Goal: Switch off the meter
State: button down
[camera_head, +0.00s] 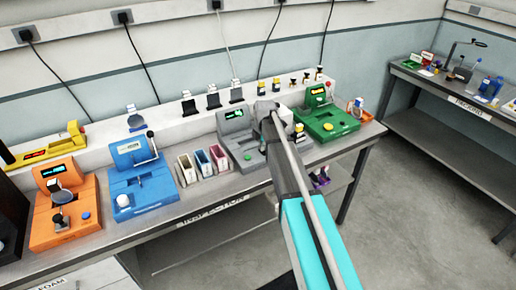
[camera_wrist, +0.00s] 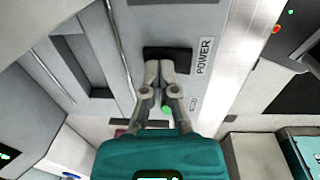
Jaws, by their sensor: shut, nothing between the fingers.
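The grey meter (camera_head: 232,122) stands on the bench at mid-picture in the head view, its small display lit green. In the wrist view its grey face (camera_wrist: 205,20) fills the upper middle, with a black switch (camera_wrist: 181,54) beside a "POWER" label (camera_wrist: 205,56). My gripper (camera_wrist: 160,66) is shut and empty, with its fingertips over the switch's lower edge. I cannot tell whether they touch it, and they hide part of it. A green spot (camera_wrist: 167,110) shows between the fingers. In the head view my arm covers the meter's right side.
A green device (camera_head: 330,122) stands close on the right. Three small bins (camera_head: 204,163), a blue device (camera_head: 147,190) and an orange device (camera_head: 65,205) stand to the left. Several small items line the shelf behind. The floor at right is clear before a second bench (camera_head: 440,92).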

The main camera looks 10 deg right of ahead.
aim_at(265, 152)
jog(key=shift+s+d, duration=0.15)
jog(key=shift+s, duration=0.1)
jog(key=shift+s+r, duration=0.15)
jog(key=shift+s, duration=0.3)
jog(key=shift+r+p, duration=0.2)
jog(key=shift+p, duration=0.2)
jog(key=shift+d+r+p, duration=0.1)
jog(key=shift+r+p, duration=0.35)
notch_tip(265, 152, up, 13)
jog(key=s+p, duration=0.1)
jog(key=p, duration=1.1)
jog(key=shift+s+d+f+p, duration=0.2)
jog(key=shift+s+d+p, duration=0.1)
jog(key=shift+w, duration=0.15)
jog(key=shift+w+a+t, duration=0.15)
jog(key=shift+w+t, duration=0.15)
jog(key=shift+w, duration=0.45)
